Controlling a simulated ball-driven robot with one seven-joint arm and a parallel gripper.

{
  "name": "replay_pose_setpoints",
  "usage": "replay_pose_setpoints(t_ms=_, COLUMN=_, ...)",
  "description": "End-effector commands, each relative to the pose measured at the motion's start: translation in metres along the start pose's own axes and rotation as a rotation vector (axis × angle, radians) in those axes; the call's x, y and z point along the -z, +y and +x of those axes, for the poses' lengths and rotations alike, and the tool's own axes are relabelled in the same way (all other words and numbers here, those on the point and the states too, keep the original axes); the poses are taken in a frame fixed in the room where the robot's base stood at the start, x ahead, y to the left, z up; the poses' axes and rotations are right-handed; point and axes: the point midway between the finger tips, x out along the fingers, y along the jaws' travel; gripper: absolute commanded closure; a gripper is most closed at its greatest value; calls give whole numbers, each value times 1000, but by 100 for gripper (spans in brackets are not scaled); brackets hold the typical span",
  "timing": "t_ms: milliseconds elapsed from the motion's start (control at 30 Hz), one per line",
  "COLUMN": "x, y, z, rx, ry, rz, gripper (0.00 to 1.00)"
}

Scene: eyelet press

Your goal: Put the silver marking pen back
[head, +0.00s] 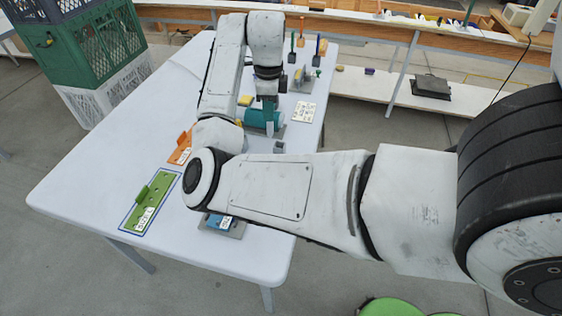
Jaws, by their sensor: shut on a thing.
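My gripper (268,97) is small and dark in the head view, pointing down over the far part of the white table (95,170). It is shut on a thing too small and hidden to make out. The silver marking pen cannot be picked out clearly. Directly below and beside the gripper is a teal rounded body (257,118) on a grey base. Behind and to the right, several upright slim tools with coloured ends, one of them orange (317,47), stand near the table's far edge.
A green plate (152,203) in a blue outline and an orange piece (181,150) lie left of my elbow. A blue and grey block (222,226) is partly under my arm. A white card (303,112) lies at right. Crates (85,45) stand behind. The table's left part is clear.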

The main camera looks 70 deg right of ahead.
Motion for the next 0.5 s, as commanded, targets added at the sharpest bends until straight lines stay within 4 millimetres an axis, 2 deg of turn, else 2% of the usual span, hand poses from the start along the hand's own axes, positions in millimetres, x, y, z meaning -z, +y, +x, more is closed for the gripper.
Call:
replay_pose_setpoints(t_ms=33, x=5, y=-2, z=6, rx=-3, ry=2, rz=81, gripper=100)
replay_pose_setpoints(t_ms=100, x=11, y=-4, z=4, rx=-6, ry=9, rz=178, gripper=100)
replay_pose_setpoints(t_ms=267, x=19, y=-6, z=2, rx=-11, ry=20, rz=302, gripper=100)
replay_pose_setpoints(t_ms=367, x=21, y=-6, z=12, rx=-12, ry=24, rz=324, gripper=100)
replay_pose_setpoints(t_ms=500, x=21, y=-5, z=36, rx=-14, ry=26, rz=324, gripper=100)
